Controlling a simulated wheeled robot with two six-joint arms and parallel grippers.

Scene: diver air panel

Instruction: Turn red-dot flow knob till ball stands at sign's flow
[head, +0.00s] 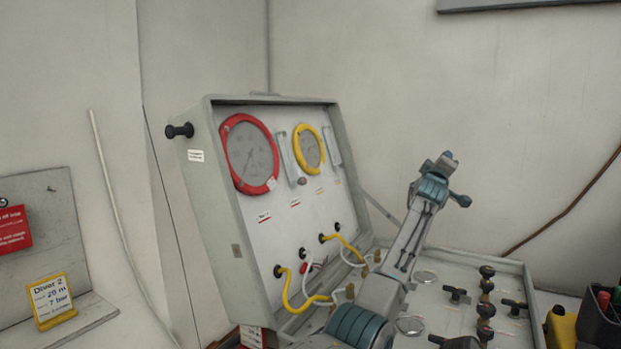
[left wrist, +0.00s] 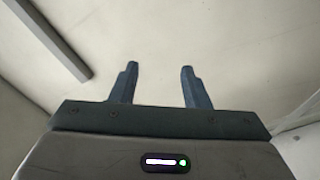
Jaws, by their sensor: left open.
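The air panel's case (head: 221,205) stands open. Its upright face carries a red-rimmed gauge (head: 249,154), a yellow-rimmed gauge (head: 309,149) and two slim flow tubes, one beside the red gauge (head: 286,156) and one beside the yellow (head: 333,146). A small dark reddish knob (head: 302,182) sits below the first tube. The balls are too small to read. A yellow-framed sign (head: 53,299) reads "Diver 2", "20 m", "7 bar"; its lowest line is illegible. My left gripper (left wrist: 158,68) is open and empty in the left wrist view, facing bare wall, away from any knob.
One of my arms rises in front of the case's right side. Yellow and white hoses (head: 312,299) loop below the gauges. The lower tray (head: 451,319) bears several dark valve handles (head: 456,295). A red notice (head: 13,230) hangs at left. A dark bin (head: 598,322) stands at right.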

